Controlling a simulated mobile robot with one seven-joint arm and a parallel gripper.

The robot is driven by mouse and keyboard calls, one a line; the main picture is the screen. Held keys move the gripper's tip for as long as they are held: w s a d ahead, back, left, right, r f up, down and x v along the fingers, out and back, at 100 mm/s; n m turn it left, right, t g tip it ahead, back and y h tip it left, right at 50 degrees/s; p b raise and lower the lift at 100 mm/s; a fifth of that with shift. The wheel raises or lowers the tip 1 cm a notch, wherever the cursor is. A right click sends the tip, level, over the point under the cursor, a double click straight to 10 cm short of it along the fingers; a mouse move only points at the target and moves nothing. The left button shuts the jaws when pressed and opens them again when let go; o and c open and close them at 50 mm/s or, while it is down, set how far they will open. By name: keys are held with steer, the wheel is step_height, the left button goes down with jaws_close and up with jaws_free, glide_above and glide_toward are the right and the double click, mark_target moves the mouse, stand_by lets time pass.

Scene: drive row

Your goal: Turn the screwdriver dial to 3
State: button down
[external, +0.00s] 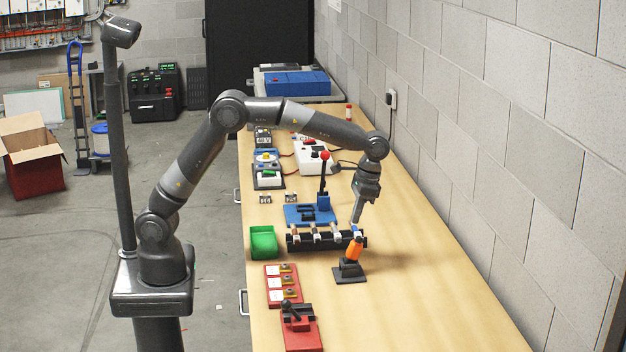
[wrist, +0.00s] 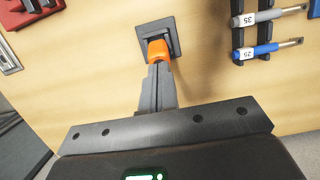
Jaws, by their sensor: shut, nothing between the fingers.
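An orange-handled screwdriver (external: 354,250) leans in a dark stand (external: 349,272) on the bench. In the wrist view its orange end (wrist: 158,48) shows just beyond my fingertips, with the stand plate (wrist: 172,25) behind it. I cannot read any dial marks or numbers on it. My gripper (external: 356,219) points down, just above the orange end in the external view. In the wrist view my gripper (wrist: 158,68) is shut with its two fingers together and empty. I cannot tell whether the fingertips touch the orange end.
A black rack (external: 327,242) of several tools stands just behind the screwdriver; two tools in the wrist view (wrist: 266,50) are marked 35 and 25. A green bin (external: 263,243), a red switch panel (external: 283,287) and a red clamp (external: 299,328) lie left. The bench at front right is clear.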

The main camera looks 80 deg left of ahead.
mark_target(359, 239)
steer(key=shift+w+r, duration=0.1)
steer(key=shift+r, duration=0.4)
steer(key=shift+w+d+r+t, duration=0.6)
steer(key=shift+d+t, duration=0.1)
steer(key=shift+d, duration=0.1)
steer(key=shift+s+f, duration=0.4)
steer(key=shift+f, duration=0.7)
steer(key=shift+s+f, duration=0.4)
steer(key=shift+f, duration=0.7)
steer(key=shift+s+f, duration=0.4)
steer(key=shift+f, duration=0.7)
